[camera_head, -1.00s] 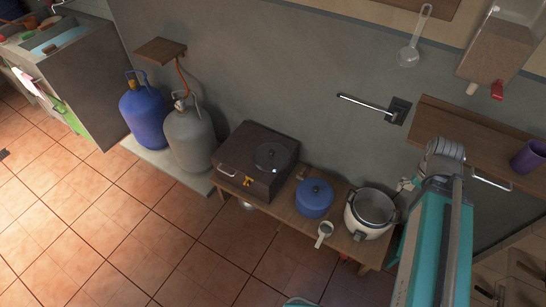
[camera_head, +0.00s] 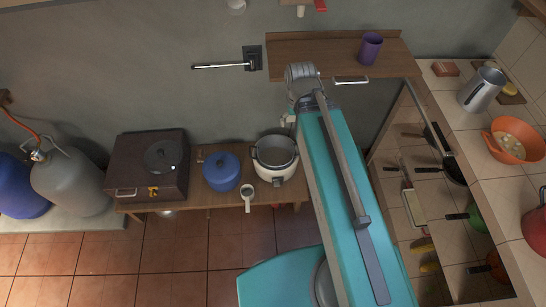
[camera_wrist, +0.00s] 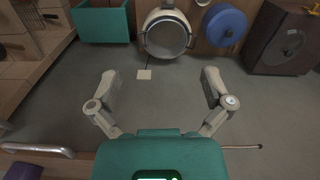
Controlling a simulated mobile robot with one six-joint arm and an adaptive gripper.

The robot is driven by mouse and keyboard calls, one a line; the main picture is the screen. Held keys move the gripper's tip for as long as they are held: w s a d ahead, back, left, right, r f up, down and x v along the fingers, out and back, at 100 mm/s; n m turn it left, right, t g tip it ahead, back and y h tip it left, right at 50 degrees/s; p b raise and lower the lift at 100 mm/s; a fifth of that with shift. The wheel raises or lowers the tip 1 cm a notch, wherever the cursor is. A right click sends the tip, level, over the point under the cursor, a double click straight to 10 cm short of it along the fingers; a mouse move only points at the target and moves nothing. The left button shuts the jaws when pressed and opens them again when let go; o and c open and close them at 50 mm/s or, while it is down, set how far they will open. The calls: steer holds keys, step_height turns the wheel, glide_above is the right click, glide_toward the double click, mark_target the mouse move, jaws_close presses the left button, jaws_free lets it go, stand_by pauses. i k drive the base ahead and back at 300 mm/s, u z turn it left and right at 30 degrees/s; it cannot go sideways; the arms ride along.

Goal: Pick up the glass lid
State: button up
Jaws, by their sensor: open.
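A round, dark see-through lid with a small knob, which looks like the glass lid (camera_head: 164,156), lies on top of a brown box (camera_head: 124,165) at the left in the head view. In the wrist view, the box (camera_wrist: 262,38) shows at the upper right with part of the dark round lid (camera_wrist: 291,46). My gripper (camera_wrist: 158,75) is open and empty in the wrist view, its two fingers wide apart in front of the grey wall. It is well away from the lid, on the rice cooker's side. In the head view my teal arm hides most of the gripper.
A wall shelf (camera_head: 320,55) holds a purple cup (camera_head: 370,49). Gas cylinders (camera_head: 75,180) stand left; a tiled counter is right.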

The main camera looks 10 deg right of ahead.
mark_target(162, 157)
steer(key=k, duration=1.3)
steer(key=u, duration=0.2)
steer(key=i, duration=0.5)
steer(key=u, duration=0.6)
steer(key=i, duration=1.25)
steer(key=z, duration=0.3)
